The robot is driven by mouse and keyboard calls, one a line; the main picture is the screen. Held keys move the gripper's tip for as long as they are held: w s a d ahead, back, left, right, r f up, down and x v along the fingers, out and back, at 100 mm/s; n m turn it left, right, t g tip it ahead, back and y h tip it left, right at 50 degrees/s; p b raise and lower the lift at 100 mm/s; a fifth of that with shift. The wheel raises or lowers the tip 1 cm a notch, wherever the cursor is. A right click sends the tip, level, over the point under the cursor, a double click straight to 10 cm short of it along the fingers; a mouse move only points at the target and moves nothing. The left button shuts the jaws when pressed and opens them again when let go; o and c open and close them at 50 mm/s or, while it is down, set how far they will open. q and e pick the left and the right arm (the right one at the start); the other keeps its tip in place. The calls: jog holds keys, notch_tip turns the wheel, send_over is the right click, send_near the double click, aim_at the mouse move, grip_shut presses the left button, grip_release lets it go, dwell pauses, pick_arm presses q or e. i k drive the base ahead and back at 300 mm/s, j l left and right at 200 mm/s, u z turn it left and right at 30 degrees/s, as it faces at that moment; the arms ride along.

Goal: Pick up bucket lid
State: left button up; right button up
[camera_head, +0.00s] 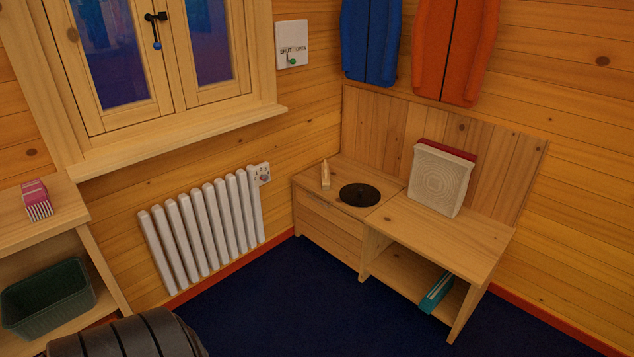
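A flat, round, dark disc with a small knob-like spot in its middle, which looks like the bucket lid (360,195), lies on the left part of the low wooden bench (435,232) in the corner. I cannot tell from here whether anything is under it. No bucket is clearly seen. Neither of my grippers is in view.
A small upright wooden piece (325,175) stands left of the disc. A beige box-like object (441,180) stands to its right. A teal item (436,292) lies on the lower shelf. A white radiator (205,228) is left of the bench. The blue floor (290,310) in front is clear.

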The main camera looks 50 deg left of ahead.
aim_at(359, 195)
jog(key=u, duration=1.25)
jog(key=k, duration=0.45)
jog(key=k+z, duration=0.2)
jog(key=z, duration=1.05)
jog(key=i+j, duration=0.15)
jog(key=j, duration=0.2)
jog(key=i+j+z, duration=0.1)
jog(key=i+j, duration=0.25)
jog(key=j, duration=0.3)
jog(key=i+j+z, duration=0.1)
jog(key=j, duration=0.25)
jog(key=i+j, duration=0.15)
jog(key=j, duration=0.2)
jog(key=i+j+z, duration=0.1)
jog(key=j, duration=0.25)
jog(key=i+j, duration=0.2)
jog(key=j, duration=0.2)
jog(key=z, duration=0.05)
